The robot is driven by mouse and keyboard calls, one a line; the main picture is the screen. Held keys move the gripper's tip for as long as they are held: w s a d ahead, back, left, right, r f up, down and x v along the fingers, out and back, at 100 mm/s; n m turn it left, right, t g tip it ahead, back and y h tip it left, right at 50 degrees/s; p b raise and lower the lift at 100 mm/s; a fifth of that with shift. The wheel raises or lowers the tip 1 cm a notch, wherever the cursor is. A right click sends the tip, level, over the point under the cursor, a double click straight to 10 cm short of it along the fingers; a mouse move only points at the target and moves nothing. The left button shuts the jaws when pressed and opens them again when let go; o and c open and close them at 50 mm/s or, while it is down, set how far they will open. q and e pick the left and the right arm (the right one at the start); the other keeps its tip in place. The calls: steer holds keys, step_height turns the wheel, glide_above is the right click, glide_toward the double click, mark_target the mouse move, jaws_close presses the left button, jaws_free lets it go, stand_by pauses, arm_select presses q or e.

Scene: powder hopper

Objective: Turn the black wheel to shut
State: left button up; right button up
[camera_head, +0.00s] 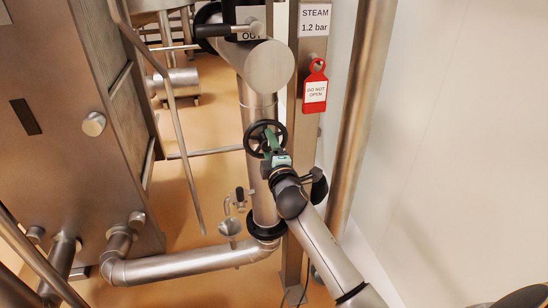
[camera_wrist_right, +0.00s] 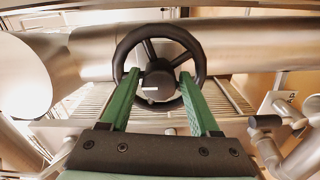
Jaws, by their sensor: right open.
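The black wheel (camera_head: 254,134) is a spoked handwheel on the steel vertical pipe (camera_head: 258,190), in the middle of the head view. It also fills the upper middle of the right wrist view (camera_wrist_right: 122,50), with its hub and a small white mark facing the camera. My right gripper (camera_head: 270,140) has green fingers and is at the wheel. In the wrist view its two fingers (camera_wrist_right: 158,90) are open, one on each side of the hub, overlapping the lower rim. I cannot tell whether they touch it. My left gripper is not in view.
A red "DO NOT OPEN" tag (camera_head: 315,90) hangs on the steel post under a "STEAM 1.2 bar" sign (camera_head: 314,22). A black-handled lever (camera_head: 225,30) is above the wheel. A steel cabinet (camera_head: 60,110) stands left.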

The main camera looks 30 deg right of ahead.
steer(key=v, duration=1.2)
